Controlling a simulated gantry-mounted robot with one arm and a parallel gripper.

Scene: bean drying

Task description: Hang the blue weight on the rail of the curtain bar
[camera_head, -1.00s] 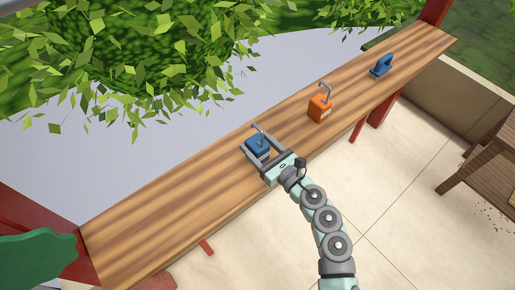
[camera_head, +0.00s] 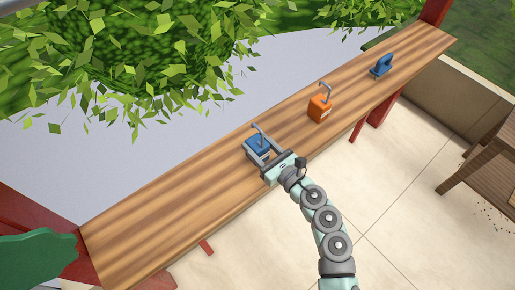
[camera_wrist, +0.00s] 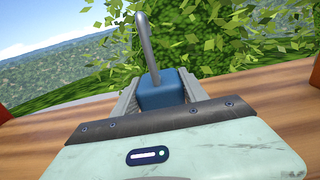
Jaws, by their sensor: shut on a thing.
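The blue weight (camera_head: 257,148), a small block with a grey metal hook on top, stands upright on the wooden plank shelf (camera_head: 170,215). My gripper (camera_head: 260,151) is shut on its sides, one finger on each side. The wrist view also shows the blue weight (camera_wrist: 163,95) between the two grey fingers, with its hook rising above them. The weight appears to rest on the plank still. The curtain bar and its rail are not recognisable in either view.
An orange weight (camera_head: 320,108) with a hook stands farther right on the plank. A blue object (camera_head: 381,66) with a rounded top lies beyond it. Leafy branches (camera_head: 140,50) hang behind the plank. A wooden table (camera_head: 485,165) stands at the right.

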